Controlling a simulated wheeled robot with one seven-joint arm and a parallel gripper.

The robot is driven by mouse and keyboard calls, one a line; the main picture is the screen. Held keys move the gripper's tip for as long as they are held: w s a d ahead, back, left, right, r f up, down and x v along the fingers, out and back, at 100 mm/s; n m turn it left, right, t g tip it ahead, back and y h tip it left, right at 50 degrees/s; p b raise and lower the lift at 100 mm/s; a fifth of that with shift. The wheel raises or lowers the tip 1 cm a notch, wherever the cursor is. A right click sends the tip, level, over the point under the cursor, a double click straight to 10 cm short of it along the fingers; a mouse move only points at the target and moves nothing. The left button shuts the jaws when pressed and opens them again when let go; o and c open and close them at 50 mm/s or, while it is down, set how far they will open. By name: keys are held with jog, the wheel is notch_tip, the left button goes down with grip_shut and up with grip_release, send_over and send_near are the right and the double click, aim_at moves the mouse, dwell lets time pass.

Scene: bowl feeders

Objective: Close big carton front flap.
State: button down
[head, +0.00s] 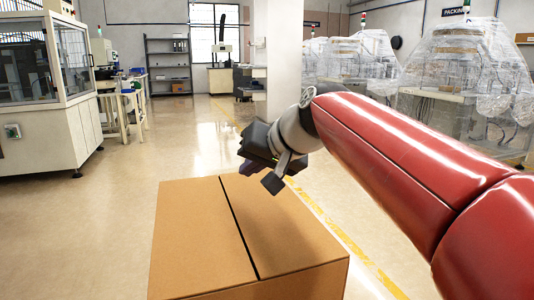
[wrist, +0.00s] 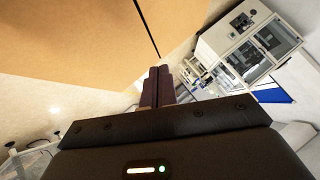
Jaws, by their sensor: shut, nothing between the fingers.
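The big brown carton (head: 195,240) stands at the bottom middle of the head view. Its top looks flat, as two panels with a narrow dark seam between them; I cannot tell which panel is the front flap. My gripper (head: 247,166) is at the carton's far edge, near the far end of the seam; I cannot tell whether it touches. In the wrist view the carton (wrist: 70,40) fills the upper left, with the dark seam at the top. There, my gripper (wrist: 159,75) has its dark purple fingers together, with nothing between them, beside the carton's edge.
A yellow floor line (head: 340,235) runs along the carton's right side. A white enclosed machine (head: 45,95) stands at the left. Plastic-wrapped machines (head: 465,75) stand at the right. A pillar (head: 277,60) stands behind. The floor left of the carton is clear.

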aim_at(238, 213)
jog(key=f, duration=0.1)
jog(key=a+f, duration=0.1)
jog(key=f+h+b, duration=0.1)
jog(key=shift+s+a+n, duration=0.3)
jog(key=shift+a, duration=0.1)
jog(key=shift+s+a+f+b, duration=0.1)
jog(key=shift+a+f+b, duration=0.15)
jog(key=shift+f, duration=0.3)
jog(key=shift+s+a+f+b, duration=0.1)
jog(key=shift+a+f+b, duration=0.15)
jog(key=shift+f, duration=0.25)
